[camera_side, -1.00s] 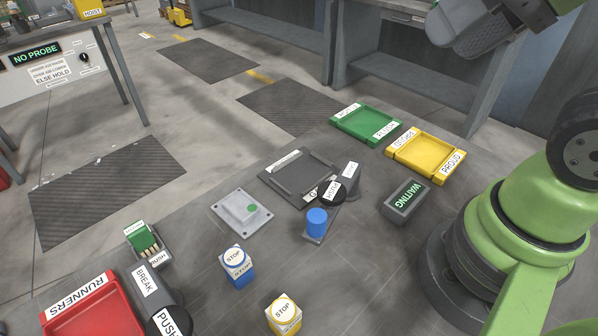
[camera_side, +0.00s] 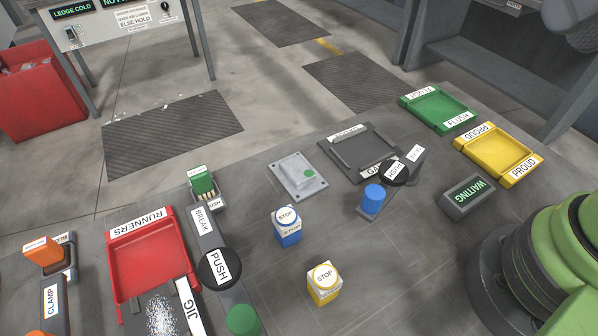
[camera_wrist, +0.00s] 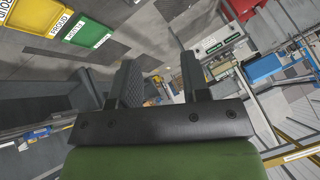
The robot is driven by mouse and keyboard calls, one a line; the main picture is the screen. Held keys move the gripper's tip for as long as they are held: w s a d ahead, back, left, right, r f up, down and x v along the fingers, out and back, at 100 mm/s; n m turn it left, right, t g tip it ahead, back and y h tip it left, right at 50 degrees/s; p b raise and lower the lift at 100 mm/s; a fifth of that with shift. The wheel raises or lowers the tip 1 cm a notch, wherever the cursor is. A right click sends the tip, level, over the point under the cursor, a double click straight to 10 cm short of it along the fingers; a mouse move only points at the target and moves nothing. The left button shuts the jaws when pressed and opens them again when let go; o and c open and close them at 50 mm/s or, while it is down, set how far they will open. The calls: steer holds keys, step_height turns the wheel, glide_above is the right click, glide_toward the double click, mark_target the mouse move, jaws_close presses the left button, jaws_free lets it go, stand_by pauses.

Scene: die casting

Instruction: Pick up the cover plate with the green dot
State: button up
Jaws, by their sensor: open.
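The cover plate (camera_side: 290,172) is a light grey square plate with a raised middle and a green dot near its right corner. It lies flat on the dark worktop in the side view, left of the dark gauge station. My gripper (camera_wrist: 158,66) shows only in the wrist view, its two dark fingers apart with nothing between them. It points out over the room, away from the plate. I cannot make out the plate in the wrist view.
A dark gauge station (camera_side: 366,150) and a blue button (camera_side: 374,196) are right of the plate. Blue (camera_side: 287,234) and yellow (camera_side: 324,287) STOP blocks stand in front. Green (camera_side: 436,112) and yellow (camera_side: 497,157) trays lie at right, a red RUNNERS tray (camera_side: 150,262) at left.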

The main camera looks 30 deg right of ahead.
steer(key=o, duration=1.1)
steer(key=n+g+h, duration=0.2)
steer(key=n+g, duration=0.3)
steer(key=g, duration=0.2)
glide_above(296, 167)
step_height(296, 167, down, 26)
steer(key=shift+r, duration=0.25)
steer(key=shift+f, duration=2.8)
